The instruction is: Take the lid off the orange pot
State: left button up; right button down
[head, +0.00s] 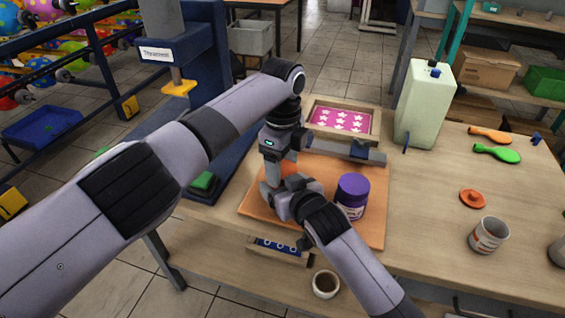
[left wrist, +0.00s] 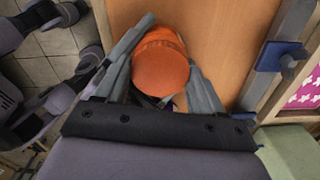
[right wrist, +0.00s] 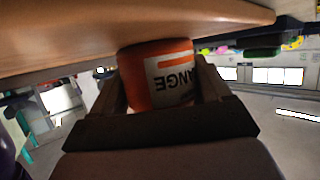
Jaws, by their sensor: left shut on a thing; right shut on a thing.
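The orange pot (right wrist: 160,75) stands on the orange-brown board (head: 375,222); in the head view only a bit of orange (head: 288,168) shows between my grippers. Its label with the letters "ANGE" faces my right wrist camera. My left gripper (head: 277,180) comes down from above, its fingers on both sides of the round orange lid (left wrist: 161,70) and shut on it. My right gripper (right wrist: 160,88) reaches in low from the side, shut on the pot's body. Whether the lid is seated or loose is hidden.
A purple-lidded jar (head: 352,195) stands just right of my grippers. A pink star screen frame (head: 340,120) lies behind. A small cup (head: 326,284) is in front.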

pick_arm(q)
jog(key=o, duration=1.2)
jog(key=shift+c, duration=0.2)
jog(key=shift+r, duration=0.1)
notch_tip(320, 180, up, 4)
jog(key=shift+r, duration=0.15)
jog(key=shift+c, duration=0.3)
jog(key=r+m, duration=0.1)
jog(key=m, duration=0.2)
jog(key=shift+r, duration=0.4)
jog(key=m, duration=0.1)
jog(key=r+m, duration=0.1)
jog(key=m, duration=0.1)
jog(key=shift+r+m, duration=0.25)
jog(key=shift+m, duration=0.05)
jog(key=shift+f, duration=3.95)
